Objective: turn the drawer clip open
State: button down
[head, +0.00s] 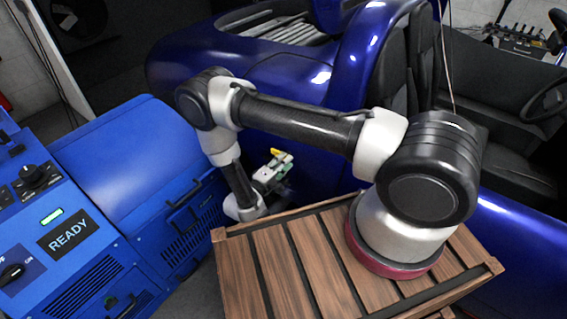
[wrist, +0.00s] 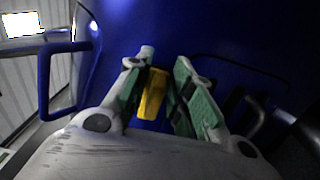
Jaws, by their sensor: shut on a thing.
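My gripper (wrist: 165,62) has green-padded fingers around the yellow clip (wrist: 152,94) and is shut on it. The clip shows between the fingers, close against the left one, in front of a blue surface. In the head view my gripper (head: 273,172) is low beyond the wooden crate, with a small yellow piece (head: 276,152) at its tip. The fingers partly cover the clip's edges, and its mounting and exact turn cannot be told.
A blue cabinet (head: 125,160) with dark handles and a READY panel (head: 68,237) stands at left. A blue car (head: 330,90) fills the back. The slatted wooden crate (head: 282,262) is in front. A blue bar handle (wrist: 46,88) shows left in the wrist view.

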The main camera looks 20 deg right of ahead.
jog(key=c, duration=1.5)
grip_release()
jog(key=v, duration=1.2)
